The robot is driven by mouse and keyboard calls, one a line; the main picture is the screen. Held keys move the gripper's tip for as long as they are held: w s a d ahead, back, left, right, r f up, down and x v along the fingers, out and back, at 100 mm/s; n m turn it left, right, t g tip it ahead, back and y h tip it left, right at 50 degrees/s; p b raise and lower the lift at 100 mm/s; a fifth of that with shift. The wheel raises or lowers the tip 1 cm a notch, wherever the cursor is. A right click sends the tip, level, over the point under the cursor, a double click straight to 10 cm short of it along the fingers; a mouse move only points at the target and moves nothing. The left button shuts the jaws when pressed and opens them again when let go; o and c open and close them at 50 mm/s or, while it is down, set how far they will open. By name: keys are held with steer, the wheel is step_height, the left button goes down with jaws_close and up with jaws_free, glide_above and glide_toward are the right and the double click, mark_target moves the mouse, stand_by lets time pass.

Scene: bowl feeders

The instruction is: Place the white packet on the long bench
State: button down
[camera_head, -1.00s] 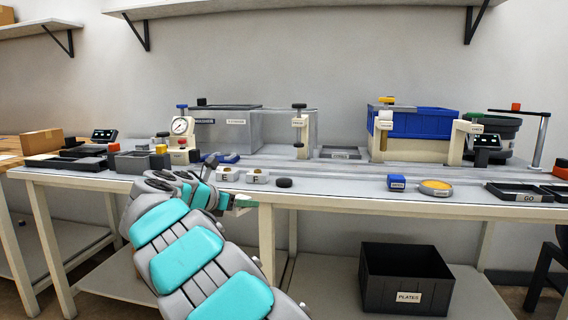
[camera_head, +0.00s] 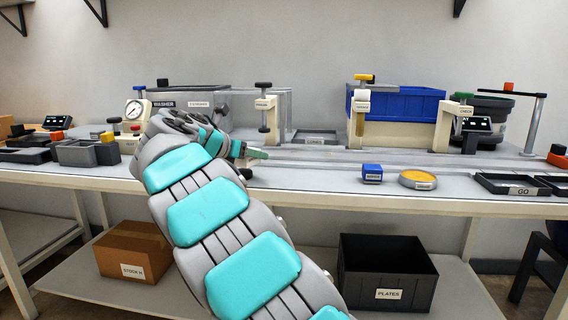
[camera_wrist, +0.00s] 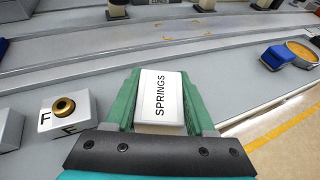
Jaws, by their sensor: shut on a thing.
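The white packet (camera_wrist: 159,98), labelled SPRINGS, sits between the green fingers of my gripper (camera_wrist: 160,100) in the wrist view. My gripper is shut on it. In the head view my gripper (camera_head: 256,154) is over the front part of the long bench (camera_head: 310,178), and the packet is too small to make out there. The wrist view shows the grey bench top (camera_wrist: 60,85) under and ahead of the packet. I cannot tell the exact gap between packet and bench.
A white block marked F (camera_wrist: 66,114) with a brass ring is left of my gripper. A blue block (camera_head: 372,173) and a round orange-topped dish (camera_head: 417,180) stand to the right. Bare bench lies between. A PLATES bin (camera_head: 388,275) and a cardboard box (camera_head: 134,252) are below.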

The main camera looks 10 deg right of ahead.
glide_above(292, 174)
steer(key=shift+f+b, duration=0.45)
steer(key=shift+f, duration=0.1)
steer(key=shift+f+b, duration=0.45)
steer(key=shift+f, duration=1.25)
steer(key=shift+c, duration=1.2)
jaws_free()
steer(key=shift+f, duration=0.15)
steer(key=p+v, duration=0.1)
steer(key=v, duration=1.1)
steer(key=shift+s+d, duration=0.1)
steer(key=shift+s, duration=0.05)
